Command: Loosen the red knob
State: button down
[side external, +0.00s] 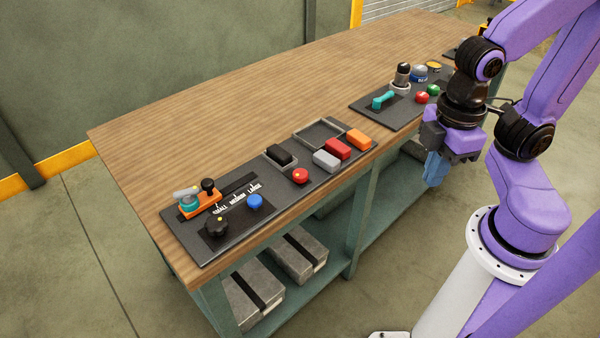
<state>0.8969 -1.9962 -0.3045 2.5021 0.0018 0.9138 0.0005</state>
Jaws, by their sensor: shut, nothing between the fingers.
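A round red knob or button (300,175) sits on the near black panel, left of a grey block. A second round red piece (421,97) sits on the far panel, beside a green one. I cannot tell from this view which one turns. My gripper (434,179) has blue fingers pointing down and shut with nothing between them. It appears in front of the table's right front edge, apart from both red pieces.
The near panel (188,243) also holds a black star-shaped knob (216,226), blue button (255,202), orange lever unit (200,204), and grey (326,160), red (338,149) and orange (359,138) blocks. A teal handle (384,99) is on the far panel. The wooden tabletop (230,110) behind is clear.

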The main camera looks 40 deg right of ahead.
jog(key=c, duration=1.1)
grip_release()
jog(key=shift+w+a, duration=0.1)
jog(key=shift+c, duration=0.2)
jog(key=o, duration=0.5)
jog(key=shift+w+a+r+m, duration=0.1)
jog(key=shift+w+a+m, duration=0.1)
jog(key=shift+w+m, duration=0.2)
jog(key=shift+c, duration=0.2)
jog(key=m, duration=1.9)
send_over(300, 172)
notch_tip(300, 172, down, 16)
jog(key=shift+r, duration=0.1)
jog(key=c, duration=1)
